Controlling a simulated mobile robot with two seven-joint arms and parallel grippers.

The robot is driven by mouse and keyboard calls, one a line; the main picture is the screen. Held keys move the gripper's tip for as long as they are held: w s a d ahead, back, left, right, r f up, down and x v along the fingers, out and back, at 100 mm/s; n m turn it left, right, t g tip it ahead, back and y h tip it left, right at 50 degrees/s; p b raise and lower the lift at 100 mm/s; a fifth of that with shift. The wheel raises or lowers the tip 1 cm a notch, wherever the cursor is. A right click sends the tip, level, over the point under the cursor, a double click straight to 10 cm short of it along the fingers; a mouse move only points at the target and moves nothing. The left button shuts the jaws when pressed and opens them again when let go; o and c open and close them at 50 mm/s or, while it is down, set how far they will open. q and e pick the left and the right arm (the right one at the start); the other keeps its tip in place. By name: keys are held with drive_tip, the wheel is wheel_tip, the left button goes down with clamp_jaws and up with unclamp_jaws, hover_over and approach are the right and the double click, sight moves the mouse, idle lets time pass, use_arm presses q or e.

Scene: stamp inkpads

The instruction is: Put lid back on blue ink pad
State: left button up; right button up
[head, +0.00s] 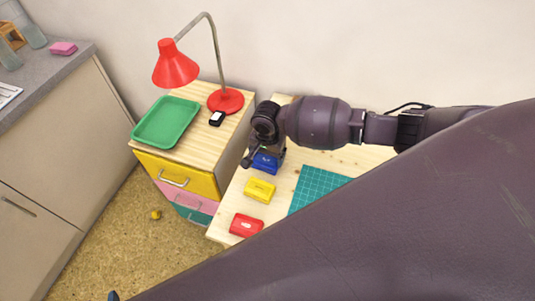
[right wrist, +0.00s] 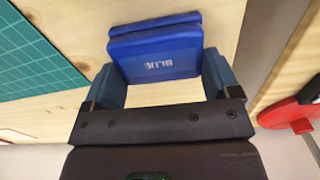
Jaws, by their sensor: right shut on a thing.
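The blue ink pad (head: 265,163) is on the light wooden tabletop, partly covered by my right gripper (head: 259,157) in the head view. In the right wrist view a blue lid (right wrist: 157,62) marked "BLUE" lies between the two fingers of my right gripper (right wrist: 160,80), which is shut on it. Another blue slab, the pad's base (right wrist: 155,22), shows just beyond the lid, closely lined up with it. I cannot tell whether they touch. A small blue tip at the bottom edge of the head view may be my left gripper (head: 113,295); its jaws are not visible.
A yellow ink pad (head: 260,190) and a red ink pad (head: 246,226) lie in a row nearer me. A green cutting mat (head: 316,186) is to their right. A drawer cabinet to the left bears a green tray (head: 166,122), a red lamp (head: 226,101) and a small black-and-white item (head: 217,118).

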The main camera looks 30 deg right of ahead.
drive_tip(key=shift+p, duration=0.4)
idle(0.5)
drive_tip(key=o, duration=0.8)
drive_tip(key=shift+c, duration=0.2)
